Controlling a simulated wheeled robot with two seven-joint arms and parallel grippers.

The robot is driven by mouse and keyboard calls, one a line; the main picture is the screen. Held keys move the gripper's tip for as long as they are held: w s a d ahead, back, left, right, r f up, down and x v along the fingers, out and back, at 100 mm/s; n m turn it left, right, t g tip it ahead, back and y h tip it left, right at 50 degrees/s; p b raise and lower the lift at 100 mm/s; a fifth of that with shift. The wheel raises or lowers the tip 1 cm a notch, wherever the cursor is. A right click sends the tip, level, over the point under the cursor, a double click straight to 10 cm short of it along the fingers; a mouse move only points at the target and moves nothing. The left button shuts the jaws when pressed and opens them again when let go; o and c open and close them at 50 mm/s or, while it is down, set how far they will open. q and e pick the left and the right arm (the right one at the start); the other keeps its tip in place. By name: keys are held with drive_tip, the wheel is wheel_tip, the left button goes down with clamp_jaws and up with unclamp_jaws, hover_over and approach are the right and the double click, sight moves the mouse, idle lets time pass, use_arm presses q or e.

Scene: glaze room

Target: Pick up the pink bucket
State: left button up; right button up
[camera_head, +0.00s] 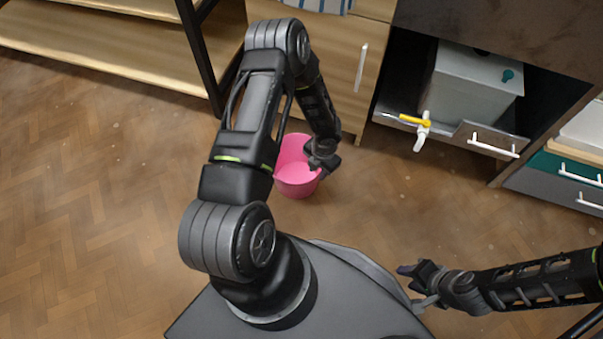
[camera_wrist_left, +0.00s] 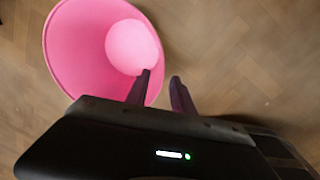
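The pink bucket (camera_head: 294,188) stands upright on the wooden floor, its open top facing up, partly behind my left arm in the head view. In the left wrist view the bucket (camera_wrist_left: 78,55) fills the upper left, and its inside looks empty. My left gripper (camera_head: 322,166) is at the bucket's right rim. In the left wrist view its fingers (camera_wrist_left: 162,85) are apart, one overlapping the bucket's inside and the other just outside the rim. Contact cannot be told. My right gripper (camera_head: 408,287) is open and empty at the lower right, away from the bucket.
A wooden cabinet (camera_head: 345,95) stands behind the bucket. Right of it, a grey container (camera_head: 470,90) sits in an open shelf bay, with a yellow-and-white tap (camera_head: 421,125) in front. A wooden shelf (camera_head: 110,65) is at the upper left. The floor at left is clear.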

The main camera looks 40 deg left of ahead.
sight(315, 182)
use_arm(q)
drive_tip(key=shift+w+a, duration=0.1)
drive_tip(key=shift+a, duration=0.1)
drive_tip(key=shift+f+b, duration=0.45)
drive_tip(key=shift+f, duration=0.95)
drive_tip(key=f+b, duration=0.1)
drive_tip(key=f, duration=0.2)
drive_tip(key=f+b, duration=0.1)
drive_tip(key=f, duration=0.1)
drive_tip(key=shift+s+a+f+b, duration=0.1)
drive_tip(key=shift+s+a+b, duration=0.05)
drive_tip(key=shift+s+b, duration=0.15)
drive_tip(key=shift+c, duration=0.6)
